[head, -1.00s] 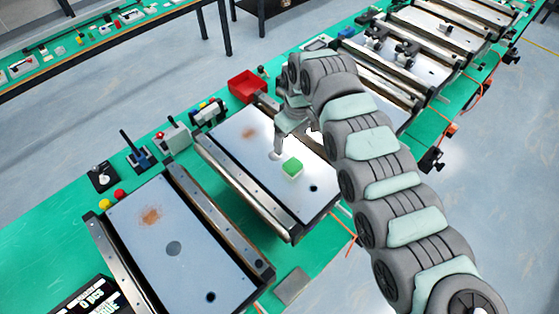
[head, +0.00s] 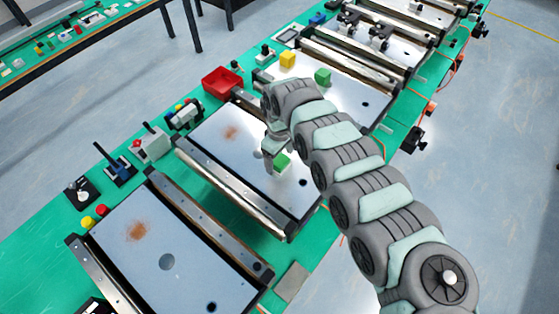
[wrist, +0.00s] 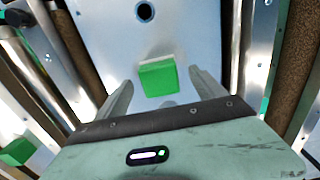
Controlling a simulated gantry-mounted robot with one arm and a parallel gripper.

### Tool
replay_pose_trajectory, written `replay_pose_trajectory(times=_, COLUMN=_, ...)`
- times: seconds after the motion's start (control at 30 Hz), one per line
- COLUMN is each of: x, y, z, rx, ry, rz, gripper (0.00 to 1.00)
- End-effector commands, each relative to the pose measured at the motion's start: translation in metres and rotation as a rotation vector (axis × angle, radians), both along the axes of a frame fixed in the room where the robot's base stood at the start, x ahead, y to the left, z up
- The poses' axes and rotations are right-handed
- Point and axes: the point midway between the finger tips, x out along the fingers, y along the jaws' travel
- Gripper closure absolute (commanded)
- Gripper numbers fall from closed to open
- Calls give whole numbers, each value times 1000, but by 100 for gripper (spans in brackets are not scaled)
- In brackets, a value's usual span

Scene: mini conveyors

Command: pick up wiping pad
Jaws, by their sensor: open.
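The wiping pad, a small block with a green top and a white lower part (head: 281,162), rests on the grey plate of the middle conveyor (head: 225,150). My gripper (head: 273,160) is close over the pad in the head view, and my arm partly hides the plate beside it. In the wrist view the pad (wrist: 157,80) shows between the two spread fingers of my gripper (wrist: 160,78), with space on both sides. The fingers are open and hold nothing. I cannot tell how far the fingertips are above the plate.
A green cube (head: 322,76) and a yellow cube (head: 288,60) stand on the conveyor behind. A red bin (head: 222,80) and control boxes line the green table's left side. Raised metal rails (head: 235,190) flank the plate. The front conveyor plate (head: 170,235) is clear of objects.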

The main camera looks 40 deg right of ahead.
Motion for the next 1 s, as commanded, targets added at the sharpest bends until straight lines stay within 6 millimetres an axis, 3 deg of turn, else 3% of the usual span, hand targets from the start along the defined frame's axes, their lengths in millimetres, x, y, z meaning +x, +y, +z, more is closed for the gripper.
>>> replay_pose_trajectory(times=0.13, x=1, y=1, z=-17, rx=0, ry=-2, rz=2, gripper=20)
replay_pose_trajectory(times=0.37, x=1, y=0, z=-19, rx=-1, ry=-2, rz=0, gripper=21)
replay_pose_trajectory(times=1.0, x=1, y=0, z=-19, rx=-1, ry=-1, rz=0, gripper=73)
